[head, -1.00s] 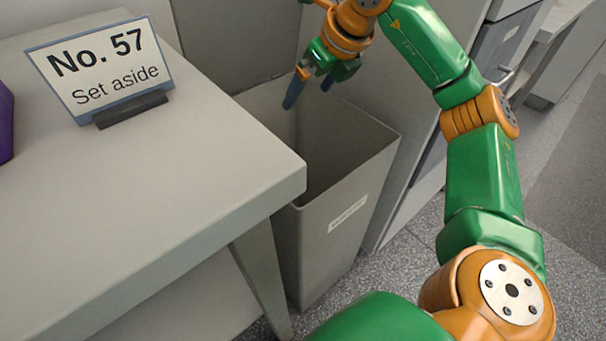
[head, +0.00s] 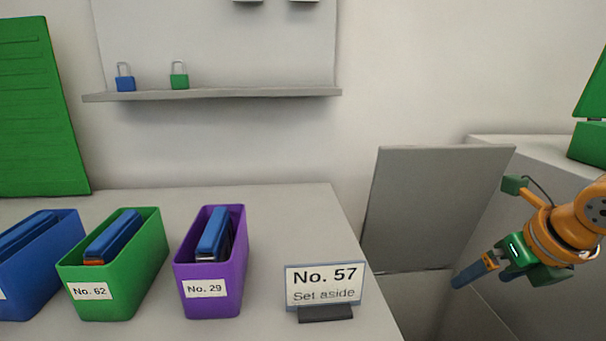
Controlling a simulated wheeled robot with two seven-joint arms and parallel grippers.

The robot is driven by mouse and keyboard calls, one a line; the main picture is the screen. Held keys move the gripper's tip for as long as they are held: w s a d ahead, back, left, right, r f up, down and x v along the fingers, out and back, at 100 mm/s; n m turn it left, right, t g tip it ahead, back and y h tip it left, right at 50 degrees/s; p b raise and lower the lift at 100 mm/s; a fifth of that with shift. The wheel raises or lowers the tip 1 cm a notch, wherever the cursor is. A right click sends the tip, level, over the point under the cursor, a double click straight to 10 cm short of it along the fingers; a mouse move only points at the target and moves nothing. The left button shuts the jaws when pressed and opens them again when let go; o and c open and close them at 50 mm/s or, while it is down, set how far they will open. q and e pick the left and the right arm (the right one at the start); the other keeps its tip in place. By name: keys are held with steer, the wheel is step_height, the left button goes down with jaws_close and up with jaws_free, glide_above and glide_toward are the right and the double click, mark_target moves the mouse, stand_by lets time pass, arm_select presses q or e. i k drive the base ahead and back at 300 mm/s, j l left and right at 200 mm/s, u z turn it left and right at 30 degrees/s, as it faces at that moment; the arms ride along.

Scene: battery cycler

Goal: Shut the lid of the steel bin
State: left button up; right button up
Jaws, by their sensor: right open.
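The steel bin (head: 413,299) stands on the floor just right of the table. Only its upper back part shows at the lower edge of the head view. Its grey lid (head: 437,205) stands raised, close to upright, behind the bin's mouth. My right gripper (head: 470,274) is at the right, in front of the lid's lower right side and above the bin. It is open, with nothing between its fingers, and looks apart from the lid. My left gripper is out of view.
The table (head: 262,306) holds a blue bin (head: 52,266), a green bin (head: 140,262), a purple bin (head: 240,268) and a "No. 57 Set aside" sign (head: 325,284). A grey cabinet (head: 540,157) stands right of the lid. A shelf (head: 215,95) with padlocks is on the wall.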

mark_target(425, 203)
steer(key=k+l, duration=0.1)
steer(key=k, duration=0.9)
